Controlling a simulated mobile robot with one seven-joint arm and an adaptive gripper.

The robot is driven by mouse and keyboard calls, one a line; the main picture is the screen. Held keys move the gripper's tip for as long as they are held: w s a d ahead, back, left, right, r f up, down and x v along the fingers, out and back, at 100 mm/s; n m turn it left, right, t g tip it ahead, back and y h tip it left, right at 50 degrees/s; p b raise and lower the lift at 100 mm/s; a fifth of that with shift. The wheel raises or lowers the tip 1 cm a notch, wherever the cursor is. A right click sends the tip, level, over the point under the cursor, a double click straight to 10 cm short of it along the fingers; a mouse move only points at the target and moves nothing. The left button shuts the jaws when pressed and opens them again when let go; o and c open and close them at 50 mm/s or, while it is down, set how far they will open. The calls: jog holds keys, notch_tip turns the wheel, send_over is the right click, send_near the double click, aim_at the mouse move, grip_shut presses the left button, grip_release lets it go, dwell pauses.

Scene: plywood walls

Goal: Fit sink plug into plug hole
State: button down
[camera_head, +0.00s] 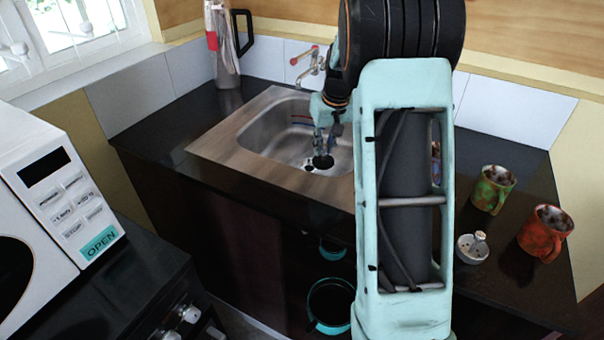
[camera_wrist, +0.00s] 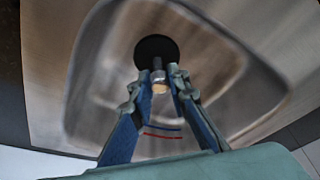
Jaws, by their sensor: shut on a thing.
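My gripper (camera_head: 323,150) reaches down into the steel sink basin (camera_head: 268,133). It is shut on the metal stem of the black sink plug (camera_head: 323,161), with the disc facing down. In the wrist view, my fingers (camera_wrist: 166,76) pinch the stem and the round black plug (camera_wrist: 155,48) shows beyond their tips. The plug hole (camera_head: 308,166) shows as a small dark ring just left of the plug in the head view, partly covered. In the wrist view the plug hides it. I cannot tell how high the plug is above the basin floor.
A tap (camera_head: 309,62) stands behind the basin. A tall jug (camera_head: 224,48) is at the back left. A green mug (camera_head: 492,189), a red mug (camera_head: 545,233) and a small dish (camera_head: 471,248) are on the right. A microwave (camera_head: 55,190) is at left.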

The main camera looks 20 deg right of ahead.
jog(key=w+f, duration=0.3)
jog(key=w, duration=0.1)
jog(key=w+f+p, duration=0.1)
jog(key=w+f, duration=0.3)
jog(key=w, duration=0.1)
jog(key=w+d+f, duration=0.1)
jog(key=w+f, duration=0.2)
jog(key=w, duration=0.2)
jog(key=shift+w+f, duration=0.2)
jog(key=shift+w, duration=0.05)
jog(key=shift+f, duration=1.5)
jog(key=shift+f, duration=0.1)
jog(key=shift+f, duration=0.15)
jog(key=c, duration=1.8)
grip_release()
jog(key=shift+c, duration=0.2)
jog(key=shift+r, duration=0.2)
